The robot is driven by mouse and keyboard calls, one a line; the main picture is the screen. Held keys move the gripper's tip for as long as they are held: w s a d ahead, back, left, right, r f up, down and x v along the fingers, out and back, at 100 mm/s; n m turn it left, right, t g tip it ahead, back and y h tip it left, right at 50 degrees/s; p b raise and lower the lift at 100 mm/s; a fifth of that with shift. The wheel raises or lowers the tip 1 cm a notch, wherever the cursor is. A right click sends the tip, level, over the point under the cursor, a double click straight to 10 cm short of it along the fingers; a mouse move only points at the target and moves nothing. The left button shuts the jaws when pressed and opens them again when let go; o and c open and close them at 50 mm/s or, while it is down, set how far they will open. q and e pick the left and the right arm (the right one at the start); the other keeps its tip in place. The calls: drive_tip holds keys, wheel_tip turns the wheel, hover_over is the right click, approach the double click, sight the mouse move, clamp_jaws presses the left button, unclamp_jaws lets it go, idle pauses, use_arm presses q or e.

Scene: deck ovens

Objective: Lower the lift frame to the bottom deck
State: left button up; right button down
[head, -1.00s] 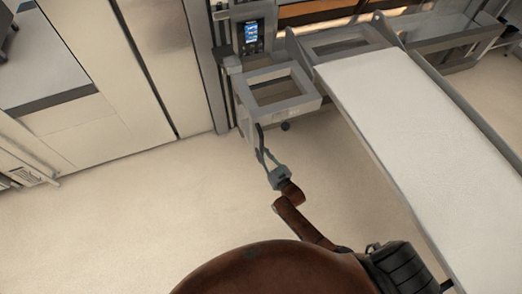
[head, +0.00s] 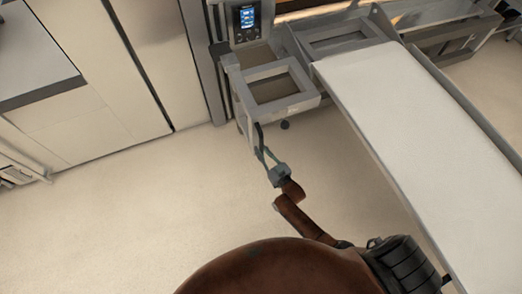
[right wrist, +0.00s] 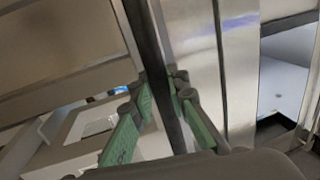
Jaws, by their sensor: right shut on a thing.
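The grey lift frame (head: 317,96) stands in front of the oven, with open rectangular sections and a long white loading surface (head: 395,110) reaching toward the lower right. My right gripper (head: 263,151) is at the frame's near left corner, shut on a dark upright handle bar (head: 258,131). In the right wrist view the bar (right wrist: 167,70) runs between the green finger pads of the right gripper (right wrist: 160,88). My left gripper is not in view. The decks below the frame are hidden.
The oven's control panel (head: 246,17) with a lit blue screen is at the top, above the frame. Pale cabinet doors (head: 110,70) stand at the left. The floor (head: 130,210) left of the frame is clear.

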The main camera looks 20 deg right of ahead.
drive_tip(key=shift+w+r, duration=0.1)
drive_tip(key=shift+r, duration=0.05)
drive_tip(key=c, duration=1.9)
unclamp_jaws()
drive_tip(key=shift+f, duration=0.2)
drive_tip(key=shift+s, duration=0.5)
drive_tip(key=s, duration=0.3)
drive_tip(key=s+d, duration=0.1)
drive_tip(key=s, duration=0.7)
drive_tip(key=shift+d, duration=0.35)
